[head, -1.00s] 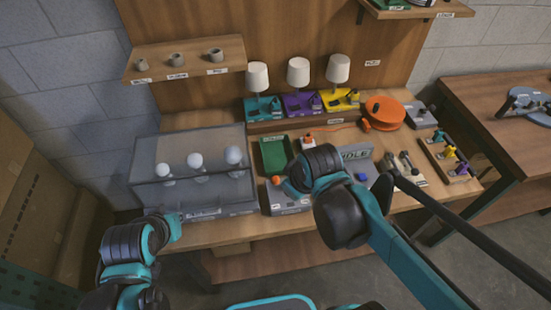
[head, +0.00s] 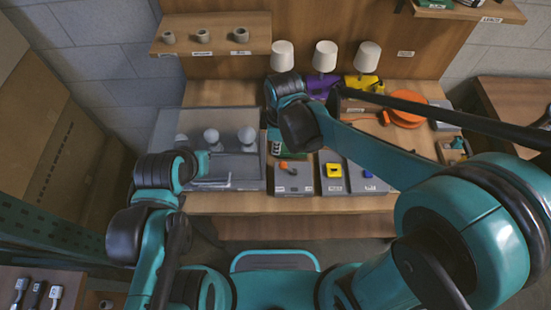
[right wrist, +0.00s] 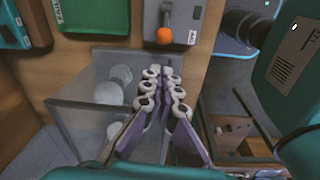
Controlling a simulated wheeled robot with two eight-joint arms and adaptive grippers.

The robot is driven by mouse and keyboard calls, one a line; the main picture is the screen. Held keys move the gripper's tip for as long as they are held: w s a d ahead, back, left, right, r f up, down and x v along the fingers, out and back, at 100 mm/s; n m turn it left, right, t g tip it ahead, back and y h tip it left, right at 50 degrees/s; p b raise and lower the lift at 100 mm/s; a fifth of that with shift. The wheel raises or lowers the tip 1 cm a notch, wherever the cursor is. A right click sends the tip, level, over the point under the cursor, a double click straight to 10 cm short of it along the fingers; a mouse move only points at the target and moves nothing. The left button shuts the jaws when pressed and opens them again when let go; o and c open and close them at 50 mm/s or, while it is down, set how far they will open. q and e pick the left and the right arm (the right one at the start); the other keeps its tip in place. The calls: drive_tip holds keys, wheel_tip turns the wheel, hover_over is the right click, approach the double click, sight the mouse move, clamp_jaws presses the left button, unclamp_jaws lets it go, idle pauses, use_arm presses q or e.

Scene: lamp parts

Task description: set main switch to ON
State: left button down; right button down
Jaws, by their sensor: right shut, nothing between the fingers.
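The likely main switch is a grey box (head: 293,182) near the table's front edge, with an orange-tipped lever (head: 283,165) pointing left. In the right wrist view the box (right wrist: 184,12) and orange knob (right wrist: 164,36) are at the top; I cannot read any ON or OFF mark. My right gripper (right wrist: 163,74) is shut and empty, over the clear case's side and apart from the knob. In the head view its fingers are mostly hidden by my wrist. My left gripper (head: 203,161) is by the clear case; its fingers are too unclear to judge.
A clear case (head: 235,172) with white bulbs stands left of the switch. A green tray (right wrist: 92,14) lies beside the switch box. A yellow part (head: 333,171) and a blue part (head: 368,174) are to the right. Lamps and an orange reel (head: 407,108) stand behind.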

sight(287, 169)
drive_tip(key=f+b, duration=0.1)
drive_tip(key=f, duration=0.2)
drive_tip(key=f+b, duration=0.1)
drive_tip(key=f, duration=0.2)
drive_tip(key=f+b, duration=0.1)
drive_tip(key=f, duration=0.3)
drive_tip(key=shift+w+a, duration=0.25)
drive_tip(key=shift+w, duration=0.05)
drive_tip(key=shift+a+r, duration=0.1)
